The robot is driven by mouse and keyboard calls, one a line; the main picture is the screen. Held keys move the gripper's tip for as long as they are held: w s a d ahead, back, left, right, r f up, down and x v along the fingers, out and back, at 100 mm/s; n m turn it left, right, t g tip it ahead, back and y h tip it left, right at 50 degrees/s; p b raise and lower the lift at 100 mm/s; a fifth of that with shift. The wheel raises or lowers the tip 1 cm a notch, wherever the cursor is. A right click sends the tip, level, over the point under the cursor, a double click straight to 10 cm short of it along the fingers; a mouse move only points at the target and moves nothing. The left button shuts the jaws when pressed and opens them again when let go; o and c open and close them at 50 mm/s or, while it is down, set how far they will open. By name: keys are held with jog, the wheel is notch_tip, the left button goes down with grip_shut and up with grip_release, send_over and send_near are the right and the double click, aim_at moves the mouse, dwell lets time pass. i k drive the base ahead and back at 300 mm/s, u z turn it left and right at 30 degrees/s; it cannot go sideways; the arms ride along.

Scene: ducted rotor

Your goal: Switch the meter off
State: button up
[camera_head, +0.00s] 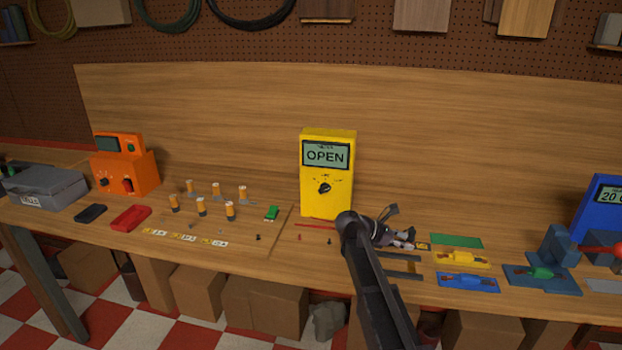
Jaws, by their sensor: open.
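The yellow meter (312,190) stands upright at the back of the workbench, near the middle of the camera_head view. Its grey display (325,156) reads "OPEN". A black rotary knob (324,188) sits on its front below the display; its exact setting is too small to read. My gripper (412,239) is to the right of the meter and lower in the picture, over the bench, apart from the meter. It is open, and I see nothing held in it. My arm hides part of the bench in front of it.
An orange device (125,165) stands at the left, near a grey box (45,187). Several orange-topped cylinders (201,206) stand left of the meter. A green pad (457,241), a yellow plate (461,260) and blue plates (468,282) lie right of my gripper. A blue device (597,212) stands far right.

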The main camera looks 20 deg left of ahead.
aim_at(324, 188)
jog(key=u, duration=0.7)
